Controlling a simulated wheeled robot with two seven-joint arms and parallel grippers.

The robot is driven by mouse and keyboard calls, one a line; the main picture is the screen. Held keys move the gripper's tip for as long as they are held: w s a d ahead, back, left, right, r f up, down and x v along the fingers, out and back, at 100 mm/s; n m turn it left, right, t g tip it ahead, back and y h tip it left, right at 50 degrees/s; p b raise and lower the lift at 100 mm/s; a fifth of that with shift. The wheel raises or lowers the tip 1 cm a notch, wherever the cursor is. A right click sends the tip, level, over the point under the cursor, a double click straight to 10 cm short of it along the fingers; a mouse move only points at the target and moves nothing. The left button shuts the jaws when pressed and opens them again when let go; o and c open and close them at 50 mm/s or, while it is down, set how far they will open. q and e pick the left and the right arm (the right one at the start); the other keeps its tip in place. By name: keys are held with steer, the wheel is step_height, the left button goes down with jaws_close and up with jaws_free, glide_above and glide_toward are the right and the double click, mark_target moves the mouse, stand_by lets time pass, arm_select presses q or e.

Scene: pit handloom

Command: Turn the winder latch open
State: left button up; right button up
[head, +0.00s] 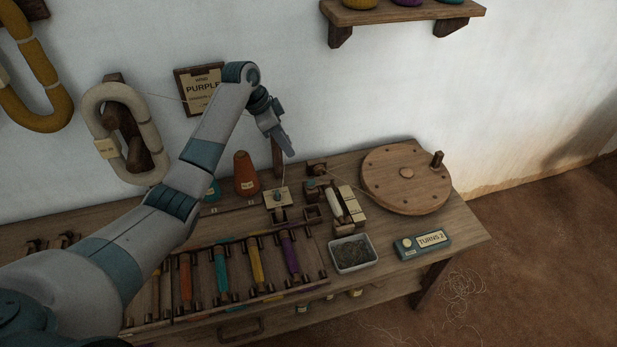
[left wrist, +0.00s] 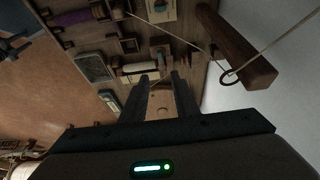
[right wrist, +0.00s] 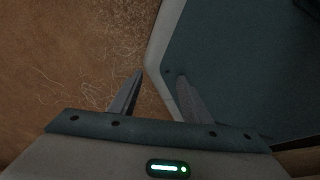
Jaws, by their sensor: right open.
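The winder stands at the right of the bench: a round wooden wheel (head: 405,178) with an upright peg, and beside it a small spindle unit with cream blocks (head: 348,204). The cream blocks also show in the left wrist view (left wrist: 140,68). I cannot tell which small part is the latch. My left gripper (head: 287,148) hangs above the back of the bench, left of the winder and apart from it. In the left wrist view its fingers (left wrist: 162,78) stand apart with nothing between them. My right gripper (right wrist: 160,78) is open and empty, away from the winder.
A dark wooden post with a thread ring (left wrist: 243,55) stands close to my left gripper. A grey tray (head: 353,253), a TURNS 2 box (head: 422,244), an orange cone (head: 246,174) and a rack of coloured bobbins (head: 222,273) occupy the bench (head: 465,238).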

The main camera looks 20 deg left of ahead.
arm_select(q)
steer(key=p, duration=0.2)
glide_toward(310, 181)
steer(key=shift+x, duration=4.1)
arm_select(e)
steer(key=shift+g, duration=0.6)
steer(key=shift+s+d+r, duration=0.1)
steer(key=shift+s+d, duration=0.15)
steer(key=shift+s, duration=0.4)
steer(key=shift+s+d+r, duration=0.1)
steer(key=shift+s+d, duration=0.2)
steer(key=shift+s, duration=0.35)
steer(key=shift+s+d+r, duration=0.1)
steer(key=shift+s+d, duration=0.15)
steer(key=shift+s, duration=0.4)
arm_select(q)
steer(key=shift+w, duration=0.1)
jaws_close()
